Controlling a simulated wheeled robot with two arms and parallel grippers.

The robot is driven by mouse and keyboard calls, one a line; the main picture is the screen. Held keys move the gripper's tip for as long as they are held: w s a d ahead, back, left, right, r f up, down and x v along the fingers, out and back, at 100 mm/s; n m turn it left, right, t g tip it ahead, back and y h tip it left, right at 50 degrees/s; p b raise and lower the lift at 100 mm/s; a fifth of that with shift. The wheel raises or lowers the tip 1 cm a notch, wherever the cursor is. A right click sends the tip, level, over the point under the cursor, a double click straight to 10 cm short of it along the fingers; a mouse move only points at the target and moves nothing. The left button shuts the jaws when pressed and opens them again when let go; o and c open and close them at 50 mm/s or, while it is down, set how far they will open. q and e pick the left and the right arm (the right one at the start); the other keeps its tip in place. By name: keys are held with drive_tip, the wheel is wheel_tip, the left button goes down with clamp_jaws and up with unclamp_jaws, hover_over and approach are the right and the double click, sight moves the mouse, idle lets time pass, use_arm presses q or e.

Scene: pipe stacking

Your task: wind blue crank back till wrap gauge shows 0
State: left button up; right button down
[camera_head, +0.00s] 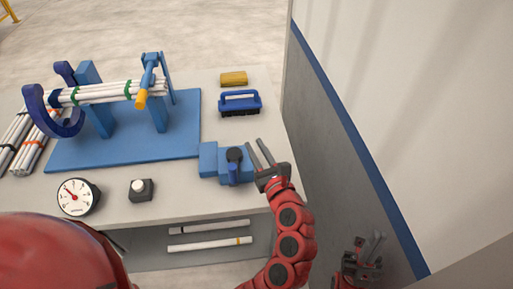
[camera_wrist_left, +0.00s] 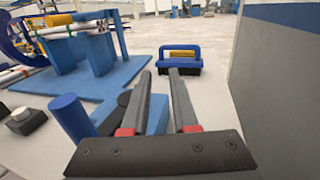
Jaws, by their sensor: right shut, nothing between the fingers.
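The blue crank handle (camera_head: 232,172) stands on a stepped blue block (camera_head: 208,160) with a dark round hub (camera_head: 234,154) beside it. The handle is a blue cylinder at the left in the left wrist view (camera_wrist_left: 72,117). My left gripper (camera_head: 261,152) is open and empty, just right of the block; in its wrist view the fingers (camera_wrist_left: 160,72) are apart with nothing between them. My right gripper (camera_head: 374,242) is shut and empty, low at the right beside the wall. The white round gauge (camera_head: 78,197) has a red needle pointing up-left; its numbers are too small to read.
A blue rack (camera_head: 130,150) holds white pipes (camera_head: 110,92) and a yellow-handled arm (camera_head: 142,98). A blue brush (camera_head: 240,103), a yellow block (camera_head: 233,78) and a dark button box (camera_head: 141,190) are on the table. A grey wall (camera_head: 330,130) stands close at the right.

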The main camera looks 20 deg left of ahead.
use_arm(q)
clamp_jaws()
idle(0.3)
drive_tip(key=shift+c, duration=1.7)
unclamp_jaws()
drive_tip(key=o, duration=0.9)
drive_tip(key=shift+b+v, duration=1.65)
drive_tip(key=shift+v, duration=7.1)
